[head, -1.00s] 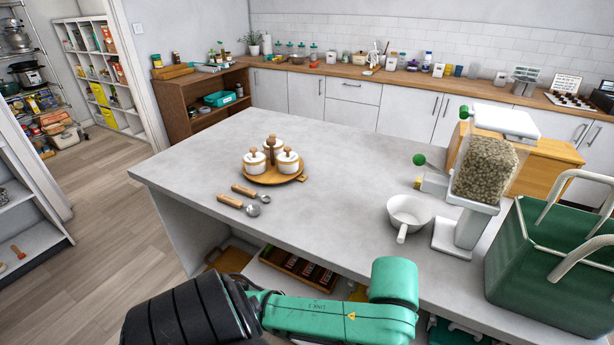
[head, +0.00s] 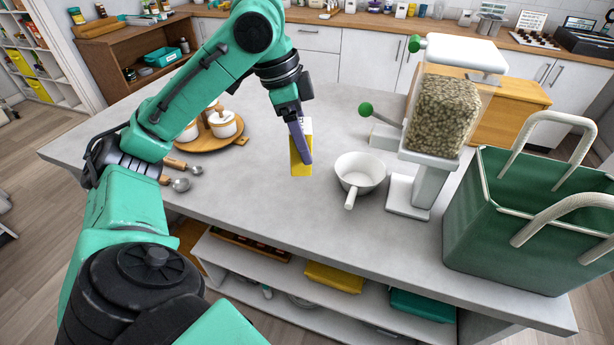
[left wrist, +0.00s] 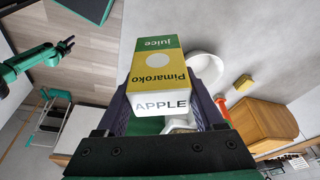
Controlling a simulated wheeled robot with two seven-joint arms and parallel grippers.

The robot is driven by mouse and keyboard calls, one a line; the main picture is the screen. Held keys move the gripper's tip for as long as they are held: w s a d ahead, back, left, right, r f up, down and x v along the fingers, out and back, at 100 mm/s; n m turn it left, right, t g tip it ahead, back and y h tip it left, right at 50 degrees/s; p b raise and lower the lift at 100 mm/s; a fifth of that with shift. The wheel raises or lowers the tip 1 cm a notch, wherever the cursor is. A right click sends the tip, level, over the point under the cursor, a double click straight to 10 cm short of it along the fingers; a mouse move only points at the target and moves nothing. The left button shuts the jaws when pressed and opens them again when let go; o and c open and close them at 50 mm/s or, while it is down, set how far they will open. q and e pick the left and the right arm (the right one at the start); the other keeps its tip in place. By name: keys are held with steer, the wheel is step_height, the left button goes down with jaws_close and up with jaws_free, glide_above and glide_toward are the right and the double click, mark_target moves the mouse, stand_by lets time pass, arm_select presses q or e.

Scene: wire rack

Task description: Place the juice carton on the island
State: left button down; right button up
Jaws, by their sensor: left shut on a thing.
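The juice carton (head: 296,158) is yellow and white, held upright or nearly so over the island (head: 250,250). In the left wrist view the carton (left wrist: 157,72) shows green and yellow panels with "Pimaroko juice" and a white end marked "APPLE". My left gripper (head: 301,145) is shut on it, with purple-grey fingers on both sides. The carton is left of the white pan. I cannot tell whether its base touches the grey top. A teal arm with a dark tip (left wrist: 68,48), probably my right, shows in the left wrist view; its jaws are too small to read.
The white pan (head: 358,172) stands close right of the carton. A wooden tray (head: 215,146) with white jars lies left, partly behind my arm.

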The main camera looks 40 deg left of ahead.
arm_select(q)
step_height(320, 180, down, 16)
steer(key=b, duration=0.6)
steer(key=shift+f+b, duration=0.1)
steer(key=shift+b, duration=0.3)
steer(key=shift+f, duration=0.4)
steer(key=shift+r, duration=0.1)
jaws_free()
steer(key=p+v, duration=0.2)
steer(key=v, duration=1)
